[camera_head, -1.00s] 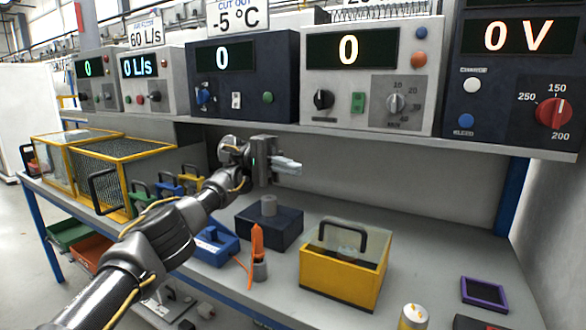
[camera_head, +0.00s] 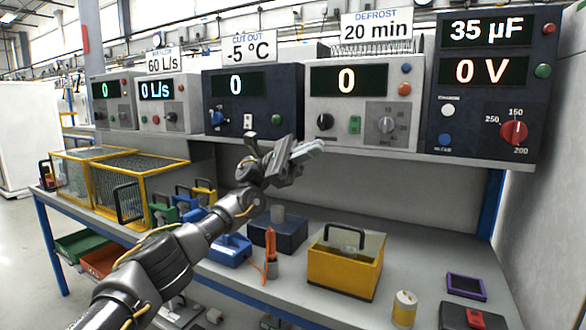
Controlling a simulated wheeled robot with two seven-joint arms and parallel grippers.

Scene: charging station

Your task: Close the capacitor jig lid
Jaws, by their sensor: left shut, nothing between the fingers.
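The likely capacitor jig is a yellow box (camera_head: 343,271) with clear upper panels and a black arched handle (camera_head: 344,237), on the bench right of centre. I cannot tell from this angle whether its lid is fully down. My left gripper (camera_head: 309,151) is shut and empty. It is raised in front of the shelf edge, above and left of the box in the picture, and apart from it. My right gripper is not in view.
Instruments line the shelf (camera_head: 400,157) above.

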